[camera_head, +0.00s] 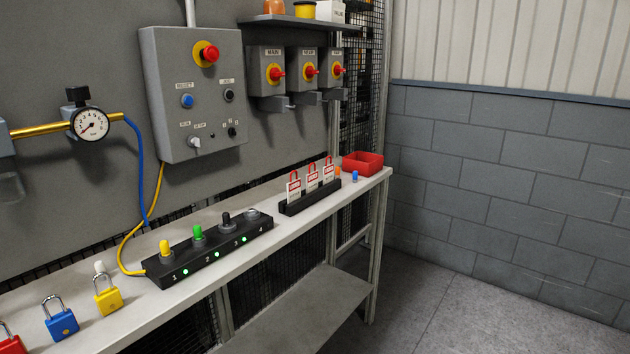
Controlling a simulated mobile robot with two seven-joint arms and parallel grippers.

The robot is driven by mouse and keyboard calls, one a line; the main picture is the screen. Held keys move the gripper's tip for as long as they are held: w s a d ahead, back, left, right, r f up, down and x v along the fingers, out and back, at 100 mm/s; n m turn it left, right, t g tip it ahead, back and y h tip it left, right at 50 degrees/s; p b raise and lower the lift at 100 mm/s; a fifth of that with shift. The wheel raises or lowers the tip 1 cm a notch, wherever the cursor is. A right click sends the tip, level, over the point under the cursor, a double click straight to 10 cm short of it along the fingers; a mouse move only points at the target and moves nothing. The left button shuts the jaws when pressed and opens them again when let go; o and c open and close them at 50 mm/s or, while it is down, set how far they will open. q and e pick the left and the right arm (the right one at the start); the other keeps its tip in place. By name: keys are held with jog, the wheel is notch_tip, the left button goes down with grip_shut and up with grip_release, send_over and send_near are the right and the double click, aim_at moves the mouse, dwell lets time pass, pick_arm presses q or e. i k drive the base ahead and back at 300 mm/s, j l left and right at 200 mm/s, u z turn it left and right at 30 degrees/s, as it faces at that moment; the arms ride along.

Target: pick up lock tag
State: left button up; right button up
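Three lock tags stand upright side by side in a black holder (310,199) on the bench's right part. Each is white and red with a red loop on top: the left tag (294,188), the middle tag (312,179) and the right tag (328,174). Their lower ends are hidden in the holder. Neither of my grippers shows in the head view.
The narrow bench (240,249) carries a black numbered block (209,250), a yellow padlock (107,296), a blue padlock (60,318), a red padlock (10,340) and a red bin (362,163). A control box (192,95) and rotary switches (308,72) hang above. Floor is clear at right.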

aim_at(312, 178)
jog(key=i+l+u, duration=0.1)
jog(key=i+l, duration=0.35)
jog(key=l, duration=0.2)
jog(key=i+l+u, duration=0.15)
jog(key=i+l, duration=0.3)
jog(key=l, duration=0.25)
jog(key=i+l+u, duration=0.15)
jog(key=l, duration=0.2)
jog(key=i+l, duration=0.25)
jog(key=l, duration=0.15)
jog(key=i+l+u, duration=0.15)
jog(key=l, duration=0.2)
jog(key=i+l, duration=0.2)
jog(key=l, duration=0.2)
jog(key=u, duration=0.05)
